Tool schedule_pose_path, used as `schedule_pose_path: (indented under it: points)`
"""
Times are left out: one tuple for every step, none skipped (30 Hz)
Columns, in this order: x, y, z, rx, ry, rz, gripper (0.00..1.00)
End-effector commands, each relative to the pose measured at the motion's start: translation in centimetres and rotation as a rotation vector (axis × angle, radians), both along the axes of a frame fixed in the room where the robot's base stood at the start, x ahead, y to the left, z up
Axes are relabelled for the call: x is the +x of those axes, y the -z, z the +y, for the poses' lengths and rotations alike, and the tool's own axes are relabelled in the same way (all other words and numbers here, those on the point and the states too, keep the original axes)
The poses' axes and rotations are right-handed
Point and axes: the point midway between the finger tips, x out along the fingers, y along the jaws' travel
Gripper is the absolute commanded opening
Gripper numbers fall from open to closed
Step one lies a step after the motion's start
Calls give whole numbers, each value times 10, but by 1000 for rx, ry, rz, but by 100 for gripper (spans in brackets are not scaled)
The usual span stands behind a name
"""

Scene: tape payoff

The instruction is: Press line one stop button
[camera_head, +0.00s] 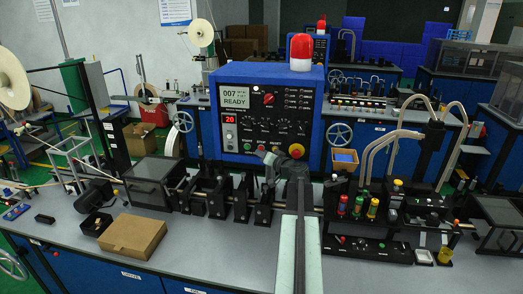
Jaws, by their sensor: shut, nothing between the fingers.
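A blue control box (311,108) stands at the middle of the bench, with a display (233,96) reading "007" and "READY". Along its lower front is a row of small buttons under labels that appear to read start, stop and reset. The green button (247,147) is at the left, and the red stop button (261,149) is beside it. A larger red knob on yellow (296,151) sits further right. My gripper (266,157) is shut and empty, just in front of the row near the stop button. I cannot tell whether it touches the button.
A red beacon (301,52) tops the box. Dark machine blocks (215,195) line the bench below it. The grey bench front (225,262) is clear.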

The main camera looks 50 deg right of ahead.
Motion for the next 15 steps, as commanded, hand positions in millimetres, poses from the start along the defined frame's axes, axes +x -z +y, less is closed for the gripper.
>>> schedule_pose_path:
  points:
    - [-5,0,7,0,0,0,0]
    - [-7,0,10,0,0,0,0]
    - [-9,0,14,0,0,0,0]
    - [-11,0,17,0,0,0,0]
    - [-13,0,20,0,0,0,0]
    - [-15,0,24,0,0,0,0]
    - [-17,0,27,0,0,0,0]
    - [-19,0,30,0,0,0,0]
    - [-21,0,34,0,0,0,0]
    - [-23,0,37,0,0,0,0]
    - [-25,0,40,0,0,0,0]
    - [-26,0,42,0,0,0,0]
    - [-27,0,43,0,0,0,0]
    - [-27,0,43,0,0,0,0]
    - [-27,0,43,0,0,0,0]
